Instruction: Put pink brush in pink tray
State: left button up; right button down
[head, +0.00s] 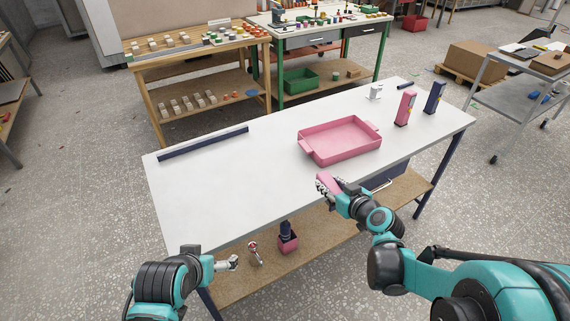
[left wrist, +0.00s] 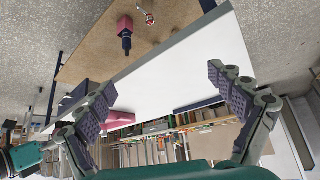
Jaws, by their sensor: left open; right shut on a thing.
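The pink tray (head: 331,154) lies on the white table, right of its middle, and looks empty inside. My right gripper (head: 326,186) is at the table's front edge, in front of the tray. It is shut on a pink brush (head: 325,179) with pale bristles, partly hidden by the fingers. The brush is apart from the tray. My left gripper (head: 232,263) is low at the front left, off the table's edge. In the left wrist view its two fingers (left wrist: 162,80) are spread with nothing between them.
The white table (head: 225,185) is clear at left and centre. A dark bar (head: 203,143) lies at back left. A pink box (head: 405,108), a dark blue box (head: 434,97) and a white item (head: 375,91) stand at right. A pink container (head: 288,243) is on the lower shelf.

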aim_at(333, 145)
jog(key=i+j+z, duration=0.1)
jog(key=z, duration=0.3)
jog(key=i+j+z, duration=0.1)
jog(key=z, duration=0.3)
jog(key=j+z, duration=0.2)
jog(key=z, duration=0.2)
jog(key=i+j, duration=0.2)
jog(key=i+j+z, duration=0.15)
jog(key=j, duration=0.2)
